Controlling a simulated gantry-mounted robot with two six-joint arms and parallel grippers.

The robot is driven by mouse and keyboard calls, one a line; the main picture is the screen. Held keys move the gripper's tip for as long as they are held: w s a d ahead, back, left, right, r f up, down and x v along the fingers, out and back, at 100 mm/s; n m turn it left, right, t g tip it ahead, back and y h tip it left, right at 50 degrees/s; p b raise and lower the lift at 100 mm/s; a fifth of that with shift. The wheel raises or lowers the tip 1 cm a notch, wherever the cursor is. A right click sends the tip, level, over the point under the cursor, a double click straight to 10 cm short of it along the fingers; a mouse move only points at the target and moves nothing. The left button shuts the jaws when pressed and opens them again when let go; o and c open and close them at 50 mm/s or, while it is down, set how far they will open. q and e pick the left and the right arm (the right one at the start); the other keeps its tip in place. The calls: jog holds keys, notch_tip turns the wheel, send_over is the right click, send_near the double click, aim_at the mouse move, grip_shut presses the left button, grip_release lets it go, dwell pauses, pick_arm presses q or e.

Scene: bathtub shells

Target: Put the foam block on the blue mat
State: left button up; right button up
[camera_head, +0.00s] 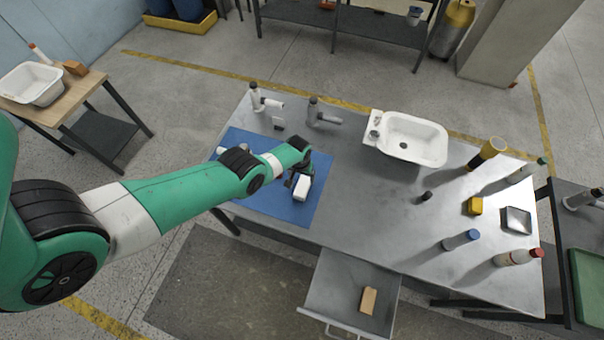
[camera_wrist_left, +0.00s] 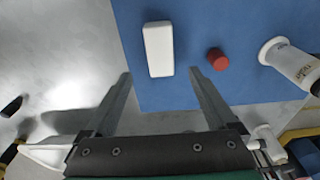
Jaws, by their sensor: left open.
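A white foam block (camera_head: 302,188) lies on the blue mat (camera_head: 296,211) near its right side, and in the left wrist view the block (camera_wrist_left: 158,48) rests near the mat's left edge. My left gripper (camera_head: 291,180) is open and empty, close to the block. In the left wrist view its two fingers (camera_wrist_left: 161,74) stand apart, with the block just beyond the tips and roughly between them. I cannot tell the exact height gap. My arm hides part of the mat in the head view. My right gripper is not in view.
A red-topped piece (camera_wrist_left: 217,59) and a white bottle (camera_wrist_left: 292,65) are near the block. A white basin (camera_head: 408,140), yellow block (camera_head: 474,206) and several bottles stand on the metal table (camera_head: 375,220). An open drawer (camera_head: 345,285) holds a tan block (camera_head: 368,300).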

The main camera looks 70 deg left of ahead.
pick_arm(q)
jog(key=shift+d+r, duration=0.1)
jog(key=shift+r, duration=0.35)
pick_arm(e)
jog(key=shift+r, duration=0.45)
